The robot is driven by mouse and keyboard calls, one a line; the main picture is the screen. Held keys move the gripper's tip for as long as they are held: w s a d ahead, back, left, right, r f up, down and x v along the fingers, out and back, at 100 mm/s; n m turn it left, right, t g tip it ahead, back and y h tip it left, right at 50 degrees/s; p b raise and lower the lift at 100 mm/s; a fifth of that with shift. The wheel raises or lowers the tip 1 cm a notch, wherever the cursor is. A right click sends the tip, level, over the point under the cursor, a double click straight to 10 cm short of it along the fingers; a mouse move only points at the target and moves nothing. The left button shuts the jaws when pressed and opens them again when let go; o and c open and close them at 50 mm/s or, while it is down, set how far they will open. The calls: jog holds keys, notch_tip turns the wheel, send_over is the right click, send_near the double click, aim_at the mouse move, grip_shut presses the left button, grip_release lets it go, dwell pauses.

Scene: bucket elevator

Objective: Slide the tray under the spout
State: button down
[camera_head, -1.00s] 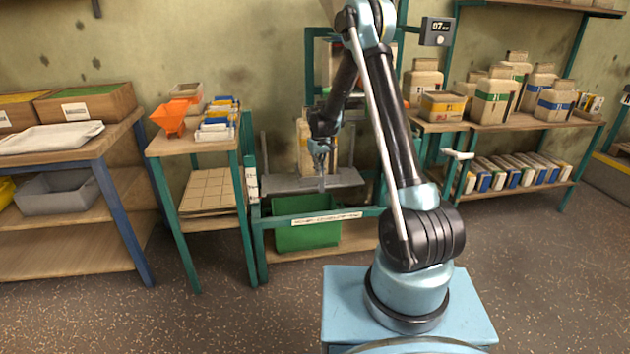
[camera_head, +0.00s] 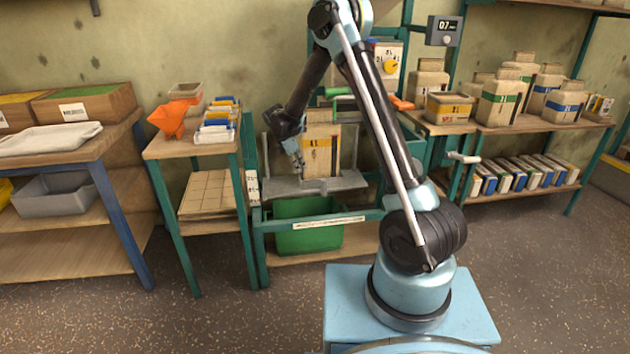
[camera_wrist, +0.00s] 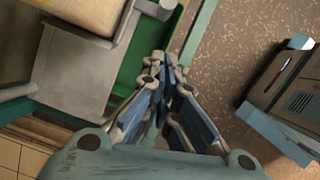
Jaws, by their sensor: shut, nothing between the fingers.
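A flat grey metal tray (camera_head: 343,182) with raised edges sits in the green frame; it also shows in the wrist view (camera_wrist: 75,70). A carton (camera_head: 321,148) with a yellow label stands upright on it. A deep green bin (camera_head: 309,237) sits below, behind the frame's front bar; part of it shows in the wrist view (camera_wrist: 140,55). My gripper (camera_head: 301,168) is shut and empty, tilted downward at the front left of the carton, over the tray's near side. In the wrist view the closed fingertips (camera_wrist: 163,62) point toward the green bin's rim. I cannot pick out the spout with certainty.
A small side table (camera_head: 190,146) holds an orange funnel (camera_head: 172,117) and stacked packs at left. A display (camera_head: 444,31) hangs above the frame. My arm hides part of the frame's right side. The floor in front is clear.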

aim_at(317, 180)
jog(key=w+d+f, duration=0.1)
jog(key=d+f, duration=0.1)
jog(key=f, duration=0.1)
jog(key=w+d+f, duration=0.1)
jog(key=d+f, duration=0.1)
jog(key=f, duration=0.1)
jog(key=w+d+f, duration=0.1)
jog(key=d+f, duration=0.2)
jog(key=shift+w+f, duration=0.15)
jog(key=shift+d, duration=0.1)
dwell(0.4)
